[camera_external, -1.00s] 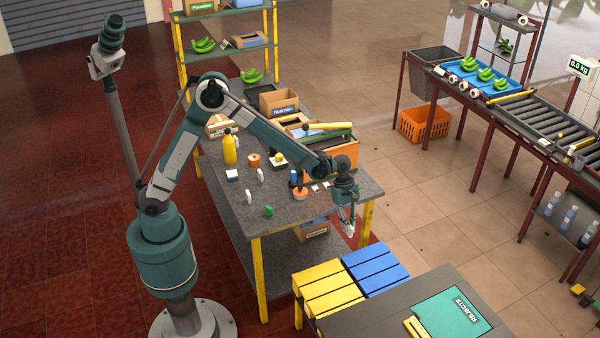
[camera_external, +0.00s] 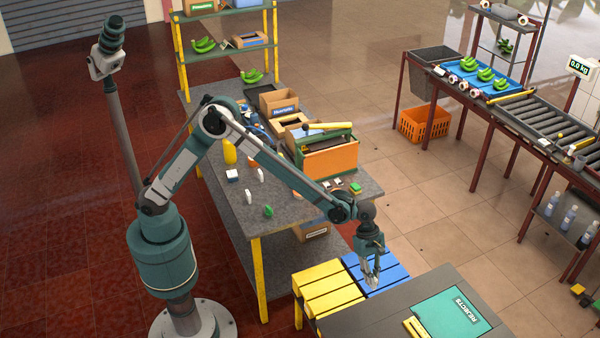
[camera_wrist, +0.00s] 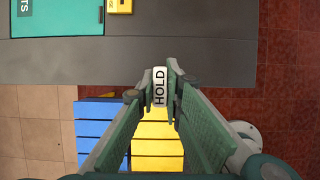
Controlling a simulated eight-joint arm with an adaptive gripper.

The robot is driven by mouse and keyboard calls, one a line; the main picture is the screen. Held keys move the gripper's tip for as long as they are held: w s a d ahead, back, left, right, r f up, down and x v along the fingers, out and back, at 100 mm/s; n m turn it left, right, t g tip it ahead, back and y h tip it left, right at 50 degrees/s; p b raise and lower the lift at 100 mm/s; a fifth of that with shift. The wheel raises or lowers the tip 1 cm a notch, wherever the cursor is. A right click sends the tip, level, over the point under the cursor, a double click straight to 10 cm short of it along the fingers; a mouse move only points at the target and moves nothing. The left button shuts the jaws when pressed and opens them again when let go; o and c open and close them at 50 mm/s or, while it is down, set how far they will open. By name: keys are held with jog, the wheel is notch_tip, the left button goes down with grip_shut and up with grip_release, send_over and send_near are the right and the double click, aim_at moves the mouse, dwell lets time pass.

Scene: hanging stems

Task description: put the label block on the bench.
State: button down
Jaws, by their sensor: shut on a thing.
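The label block (camera_wrist: 160,88) is white with the black word HOLD and sits between my fingertips in the wrist view. My gripper (camera_wrist: 160,95) is shut on it. In the external view my gripper (camera_external: 371,283) points down, in front of the blue slats (camera_external: 392,270) and close to the edge of the grey-topped table (camera_external: 375,318). Its height above them is hard to tell. The grey workbench (camera_external: 245,215) stands behind and to the left, and my arm reaches across it. The block is too small to make out clearly in the external view.
A teal REJECTS panel (camera_external: 450,308) and a small yellow item (camera_external: 417,328) lie on the grey-topped table. Yellow slats (camera_external: 325,290) adjoin the blue ones. Small items and an orange-fronted box (camera_external: 330,160) crowd the workbench. Bare grey top shows left of the REJECTS panel.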

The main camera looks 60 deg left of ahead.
send_over(373, 316)
jog(key=a, duration=0.2)
jog(key=shift+s+d, duration=0.1)
jog(key=shift+f, duration=0.1)
jog(key=shift+f, duration=3)
jog(key=shift+f, duration=1.9)
jog(key=shift+f, duration=0.15)
jog(key=c, duration=2.5)
grip_release()
jog(key=shift+o, duration=0.2)
